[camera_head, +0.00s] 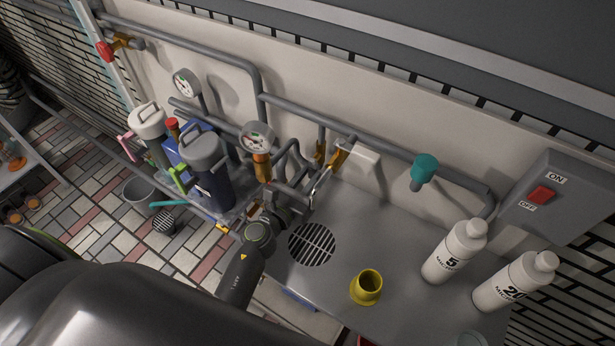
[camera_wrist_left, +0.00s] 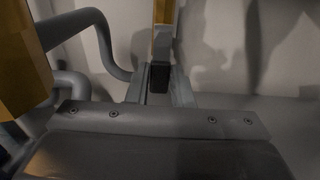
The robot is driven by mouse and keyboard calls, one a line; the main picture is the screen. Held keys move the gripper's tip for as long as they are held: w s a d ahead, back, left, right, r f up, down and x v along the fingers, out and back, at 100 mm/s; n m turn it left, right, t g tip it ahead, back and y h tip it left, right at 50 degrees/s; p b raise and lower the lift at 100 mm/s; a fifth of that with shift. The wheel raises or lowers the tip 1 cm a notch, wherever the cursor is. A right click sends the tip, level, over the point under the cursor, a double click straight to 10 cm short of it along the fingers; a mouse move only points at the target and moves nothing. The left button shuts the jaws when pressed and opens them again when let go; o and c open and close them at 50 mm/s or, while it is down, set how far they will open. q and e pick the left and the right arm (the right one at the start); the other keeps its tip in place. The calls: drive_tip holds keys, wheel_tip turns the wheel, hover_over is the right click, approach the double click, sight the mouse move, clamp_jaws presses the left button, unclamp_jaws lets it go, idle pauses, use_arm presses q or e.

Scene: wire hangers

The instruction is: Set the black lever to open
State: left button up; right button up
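My left gripper (camera_head: 308,198) reaches in over the back of the grey counter, at the pipework below the brass-coloured valves. In the left wrist view, a small black piece (camera_wrist_left: 159,77), which looks like the end of the black lever, hangs below a yellow-brown valve part (camera_wrist_left: 164,28). It appears between or just beyond narrow grey parts at the gripper's front. I cannot tell whether the fingers touch it or are closed on it. The lever is not clear in the head view, where the gripper and pipes crowd it. My right gripper is not in view.
Gauges (camera_head: 257,137), pipes and dark canisters (camera_head: 208,170) crowd the left side. A round drain grate (camera_head: 312,244), yellow cup (camera_head: 367,287) and white bottles (camera_head: 455,251) are on the counter (camera_head: 400,240). A teal knob (camera_head: 424,167) and red switch (camera_head: 541,195) are at right.

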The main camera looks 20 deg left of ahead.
use_arm(q)
drive_tip(key=o, duration=0.4)
drive_tip(key=shift+o, duration=0.2)
drive_tip(key=shift+s+a+f, duration=0.1)
drive_tip(key=shift+s+a, duration=0.05)
drive_tip(key=shift+s, duration=0.4)
drive_tip(key=s+a+b, duration=0.1)
drive_tip(key=s, duration=0.4)
drive_tip(key=s+a+b, duration=0.1)
drive_tip(key=s+b, duration=0.1)
drive_tip(key=s, duration=0.3)
drive_tip(key=s+a+b, duration=0.1)
drive_tip(key=s, duration=0.3)
drive_tip(key=shift+s+f, duration=0.1)
drive_tip(key=shift+s, duration=0.3)
drive_tip(key=shift+s+r+b, duration=0.2)
drive_tip(key=shift+s+b, duration=0.15)
drive_tip(key=shift+s, duration=0.3)
